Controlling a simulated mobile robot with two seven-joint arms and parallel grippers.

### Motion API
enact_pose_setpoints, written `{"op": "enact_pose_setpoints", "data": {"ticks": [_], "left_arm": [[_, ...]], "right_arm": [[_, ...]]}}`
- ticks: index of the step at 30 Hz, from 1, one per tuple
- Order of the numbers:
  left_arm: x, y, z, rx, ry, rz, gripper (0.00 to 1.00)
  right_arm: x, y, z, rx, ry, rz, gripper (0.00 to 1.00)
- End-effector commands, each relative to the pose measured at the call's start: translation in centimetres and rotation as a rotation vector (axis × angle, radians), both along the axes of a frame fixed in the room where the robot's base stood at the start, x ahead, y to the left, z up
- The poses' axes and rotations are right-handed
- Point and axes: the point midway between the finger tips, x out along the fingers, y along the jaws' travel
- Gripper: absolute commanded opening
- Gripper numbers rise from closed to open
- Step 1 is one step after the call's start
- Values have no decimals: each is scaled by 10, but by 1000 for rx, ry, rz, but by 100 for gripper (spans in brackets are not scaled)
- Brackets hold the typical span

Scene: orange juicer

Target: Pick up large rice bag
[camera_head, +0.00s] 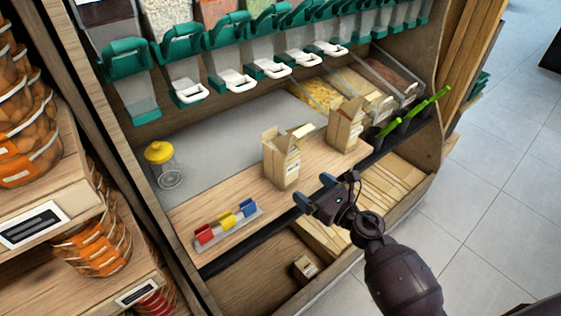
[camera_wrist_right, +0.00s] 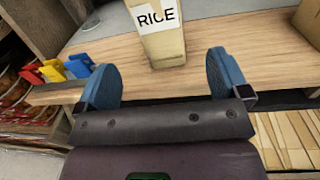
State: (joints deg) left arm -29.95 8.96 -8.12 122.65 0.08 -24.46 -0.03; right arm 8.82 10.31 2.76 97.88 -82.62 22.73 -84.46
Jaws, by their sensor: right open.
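The rice bag is a tan paper bag (camera_head: 282,160) with an open top, standing upright on the wooden shelf in the head view. In the right wrist view the bag (camera_wrist_right: 162,48) shows a white label reading RICE and stands ahead of my jaws. My right gripper (camera_head: 315,192) is open and empty, in front of the shelf edge, just below and to the right of the bag. In the right wrist view its blue fingers (camera_wrist_right: 162,80) are spread wide, with the bag beyond and between them, apart from both. A second tan bag (camera_head: 345,126) stands further right. My left gripper is not in view.
A yellow-lidded jar (camera_head: 164,166) stands at the shelf's left. Red, yellow and blue clips (camera_head: 225,222) lie in a row near the front edge. Dispensers with green parts (camera_head: 205,50) hang above. Green-handled scoops (camera_head: 412,113) stick out at right. Flat bags (camera_head: 385,185) lie below.

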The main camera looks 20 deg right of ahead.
Motion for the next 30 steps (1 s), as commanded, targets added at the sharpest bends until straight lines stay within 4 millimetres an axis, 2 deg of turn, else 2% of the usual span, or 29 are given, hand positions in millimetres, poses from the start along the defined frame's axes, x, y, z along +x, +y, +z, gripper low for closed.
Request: {"op": "enact_pose_setpoints", "data": {"ticks": [5, 12, 23, 30], "left_arm": [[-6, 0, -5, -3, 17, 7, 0], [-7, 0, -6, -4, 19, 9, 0], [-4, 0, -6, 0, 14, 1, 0], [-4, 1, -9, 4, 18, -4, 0]], "right_arm": [[4, 3, 0, -58, -28, 7, 94], [34, 17, 0, -58, -28, 7, 94], [58, 27, 0, -56, -27, 5, 94], [88, 38, -1, -55, -27, 5, 94]]}}
